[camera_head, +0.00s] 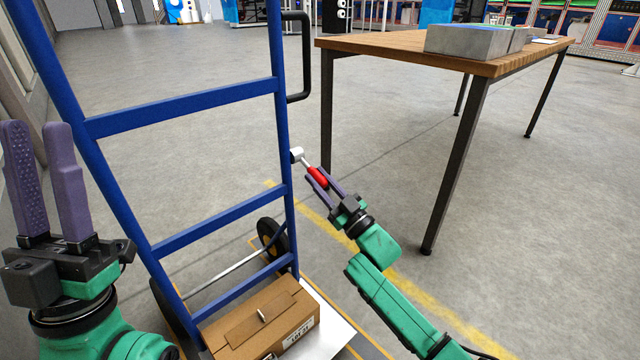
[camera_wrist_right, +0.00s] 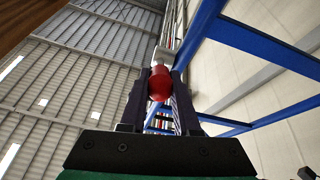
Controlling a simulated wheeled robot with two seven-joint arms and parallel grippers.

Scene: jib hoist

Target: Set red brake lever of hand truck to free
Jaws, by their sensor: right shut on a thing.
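The blue hand truck (camera_head: 205,104) stands upright in front of me in the head view. Its brake lever has a red grip (camera_head: 318,178) on a light rod that comes from a white pivot block (camera_head: 296,154) on the right upright. My right gripper (camera_head: 322,181) is shut on the red grip, one purple finger on each side. In the right wrist view the red grip (camera_wrist_right: 159,84) sits between the dark fingers, with the pivot block (camera_wrist_right: 163,55) beyond it. The lever slopes down to the right from its pivot. My left gripper (camera_head: 47,180) is open and empty at the left.
A cardboard box (camera_head: 262,318) sits on the truck's base plate. A wooden table (camera_head: 390,42) with grey blocks (camera_head: 468,40) stands to the right, its legs close beyond my right arm. A black handle (camera_head: 300,55) juts from the right upright. Open floor lies between truck and table.

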